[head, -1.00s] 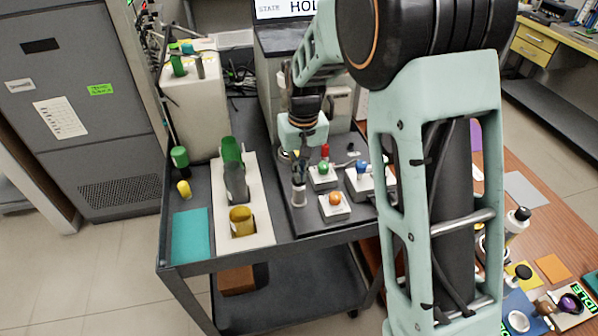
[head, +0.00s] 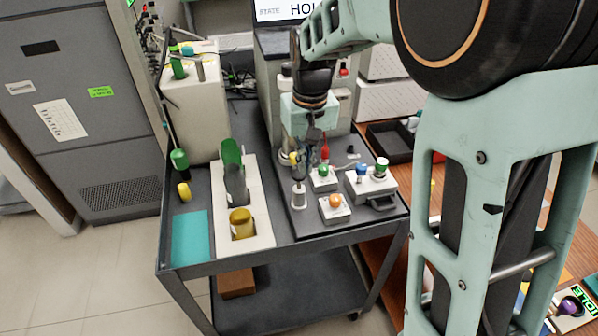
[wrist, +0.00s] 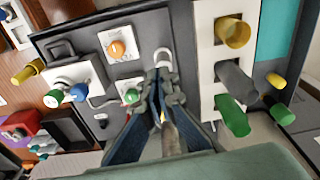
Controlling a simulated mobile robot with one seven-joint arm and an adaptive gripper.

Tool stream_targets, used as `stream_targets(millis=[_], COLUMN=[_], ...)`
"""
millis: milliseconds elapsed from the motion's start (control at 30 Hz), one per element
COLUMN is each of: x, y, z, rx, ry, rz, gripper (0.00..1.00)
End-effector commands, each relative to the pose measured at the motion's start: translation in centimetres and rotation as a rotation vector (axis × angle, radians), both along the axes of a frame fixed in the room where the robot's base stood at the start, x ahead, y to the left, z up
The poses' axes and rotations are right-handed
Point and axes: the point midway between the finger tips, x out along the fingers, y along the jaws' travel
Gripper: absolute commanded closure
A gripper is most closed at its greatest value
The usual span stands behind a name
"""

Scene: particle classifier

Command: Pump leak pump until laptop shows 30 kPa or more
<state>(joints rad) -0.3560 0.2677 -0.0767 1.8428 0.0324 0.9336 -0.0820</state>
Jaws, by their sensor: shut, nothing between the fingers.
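The leak pump is likely the small grey-and-white cylinder (head: 298,195) standing at the front of a dark panel on the cart; the frames show no label on it. In the wrist view a pale rounded part (wrist: 163,57) shows just beyond my fingertips, perhaps the same pump. My gripper (head: 305,160) is shut and empty, pointing down just above and behind the cylinder; I cannot tell if it touches. Its fingers meet in the wrist view (wrist: 165,80). The laptop screen (head: 283,10) is cut off at the top, showing "STATE HOL"; no pressure reading is visible.
Beside the cylinder stand an orange-knob box (head: 335,209), a green-knob box (head: 322,180) and a white box with blue and green knobs (head: 368,186). A white rack (head: 262,232) holding tubes is to the left. A teal mat (head: 190,237) lies clear at the front left.

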Motion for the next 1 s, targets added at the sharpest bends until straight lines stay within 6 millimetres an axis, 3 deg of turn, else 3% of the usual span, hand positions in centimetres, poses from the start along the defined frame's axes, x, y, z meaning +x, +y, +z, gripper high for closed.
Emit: stream_targets(millis=[100,333,1000], x=[-0.1,-0.4,-0.5], y=[-0.1,-0.2,-0.2], z=[2.5,5.1,5.5], rx=[0.001,0.000,-0.001], ry=[-0.003,-0.001,0.002], rz=[0.000,-0.001,-0.001], gripper=[1.00,1.00,1.00])
